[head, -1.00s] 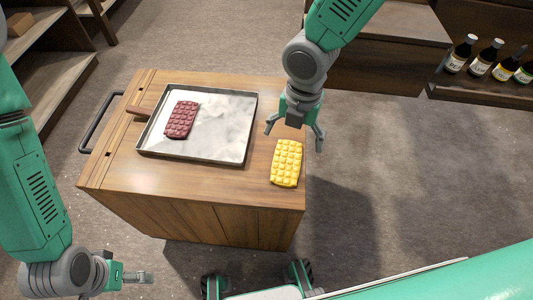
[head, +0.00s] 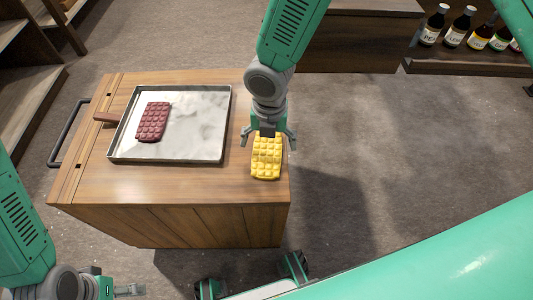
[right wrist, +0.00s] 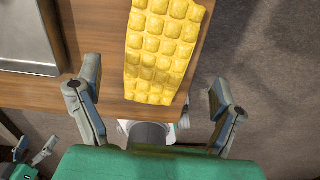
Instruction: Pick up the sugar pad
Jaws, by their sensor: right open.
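A yellow bumpy pad (head: 266,160), which may be the sugar pad, lies on the right edge of the wooden cabinet top (head: 165,187). My right gripper (head: 268,142) is open above its far end. In the right wrist view the yellow pad (right wrist: 163,50) shows between and beyond the spread fingers of that gripper (right wrist: 154,85), with nothing held. A dark red pad of the same shape (head: 153,121) lies in the metal tray (head: 190,150). My left gripper (head: 128,290) is low at the lower left, away from both pads; its opening is unclear.
The tray takes up the middle of the cabinet top, its low rim left of the yellow pad. A dark handle bar (head: 66,135) sticks out at the left side. Several bottles (head: 457,27) stand on a shelf at the upper right. Bare floor (head: 400,150) lies to the right.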

